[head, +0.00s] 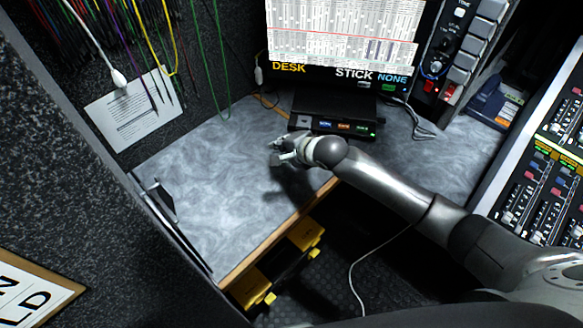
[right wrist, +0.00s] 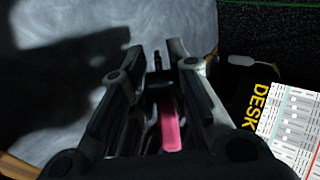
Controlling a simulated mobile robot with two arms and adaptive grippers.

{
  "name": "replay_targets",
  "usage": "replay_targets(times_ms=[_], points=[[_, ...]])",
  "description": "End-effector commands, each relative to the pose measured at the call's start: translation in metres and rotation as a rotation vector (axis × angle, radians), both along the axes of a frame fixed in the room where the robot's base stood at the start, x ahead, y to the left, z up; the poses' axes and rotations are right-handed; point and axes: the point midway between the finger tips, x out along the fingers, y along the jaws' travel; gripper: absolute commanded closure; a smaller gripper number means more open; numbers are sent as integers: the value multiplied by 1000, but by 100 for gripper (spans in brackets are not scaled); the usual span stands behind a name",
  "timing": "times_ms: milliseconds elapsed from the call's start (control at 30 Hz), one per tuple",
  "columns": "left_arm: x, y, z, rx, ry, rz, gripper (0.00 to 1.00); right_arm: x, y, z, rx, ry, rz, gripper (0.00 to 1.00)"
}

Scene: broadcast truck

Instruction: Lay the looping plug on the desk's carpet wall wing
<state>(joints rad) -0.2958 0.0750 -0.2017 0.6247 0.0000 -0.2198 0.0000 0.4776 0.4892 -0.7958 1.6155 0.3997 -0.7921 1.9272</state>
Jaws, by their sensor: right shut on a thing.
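My right gripper (head: 281,152) hangs over the grey mottled desk (head: 205,180), near the front of the small black box at the back. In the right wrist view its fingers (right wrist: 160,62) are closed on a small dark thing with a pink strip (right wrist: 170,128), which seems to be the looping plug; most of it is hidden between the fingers. In the head view the held thing is too small to make out. My left gripper is not in view.
A black box (head: 330,122) with lit labels stands under the monitor (head: 343,35). A white plug (head: 118,80) and coloured cables hang at the left wall above a paper sheet (head: 135,110). Dark upright plates (head: 158,197) stand at the desk's left edge. Yellow-black cases lie below.

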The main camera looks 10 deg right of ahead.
Motion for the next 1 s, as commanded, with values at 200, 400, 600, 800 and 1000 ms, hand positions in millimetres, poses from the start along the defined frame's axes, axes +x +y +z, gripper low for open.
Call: replay_targets(times_ms=[200,400,600,800,1000], points=[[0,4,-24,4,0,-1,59,0,0,-29,1,3,-1,100],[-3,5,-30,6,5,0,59,0,0,-42,0,1,-1,100],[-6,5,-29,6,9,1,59,0,0,-42,0,0,0,100],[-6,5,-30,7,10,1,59,0,0,-42,0,1,0,67],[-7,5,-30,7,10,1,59,0,0,-42,0,1,0,67]])
